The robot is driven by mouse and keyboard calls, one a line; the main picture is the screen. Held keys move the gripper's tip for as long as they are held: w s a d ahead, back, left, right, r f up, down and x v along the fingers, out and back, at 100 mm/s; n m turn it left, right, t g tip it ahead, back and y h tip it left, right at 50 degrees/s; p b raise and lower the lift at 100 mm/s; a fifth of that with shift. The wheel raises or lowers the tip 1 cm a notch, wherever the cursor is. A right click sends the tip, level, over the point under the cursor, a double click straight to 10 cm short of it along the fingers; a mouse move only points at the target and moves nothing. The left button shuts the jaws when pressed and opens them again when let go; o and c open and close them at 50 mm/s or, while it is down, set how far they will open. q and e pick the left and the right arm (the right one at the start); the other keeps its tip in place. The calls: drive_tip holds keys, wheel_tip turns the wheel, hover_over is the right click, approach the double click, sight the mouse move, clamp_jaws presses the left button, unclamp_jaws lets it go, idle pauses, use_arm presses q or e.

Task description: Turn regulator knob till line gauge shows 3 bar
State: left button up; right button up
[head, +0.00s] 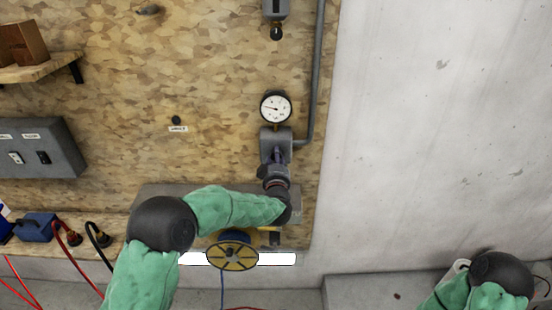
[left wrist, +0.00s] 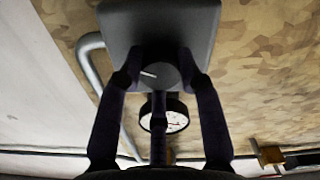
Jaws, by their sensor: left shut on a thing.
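The line gauge (head: 276,106) is a round white dial with a black rim on the board. Its needle points left in the head view; the figures are too small to read. The grey regulator block (head: 271,139) sits just below it. In the left wrist view the round dark knob (left wrist: 160,75) has a white pointer mark towards the left. My left gripper (head: 277,158) is shut on the knob, with fingers on both sides of it (left wrist: 161,68). The gauge also shows in the left wrist view (left wrist: 174,113), partly hidden behind a finger. My right gripper is out of view.
A grey pipe (head: 317,75) runs up beside the gauge. A grey switch box (head: 62,150) and a wooden shelf (head: 42,70) are at the left. A yellow reel (head: 232,257) lies below my left forearm. The right wall is bare.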

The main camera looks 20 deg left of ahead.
use_arm(q)
drive_tip(key=shift+s+d+f+m, duration=0.1)
drive_tip(key=shift+f+m, duration=0.4)
drive_tip(key=shift+m, duration=0.4)
drive_tip(key=shift+f, duration=0.1)
drive_tip(key=o, duration=1)
drive_tip(key=shift+o, duration=0.7)
drive_tip(key=shift+r, duration=0.25)
drive_tip(key=shift+r, duration=0.1)
drive_tip(key=v, duration=1.2)
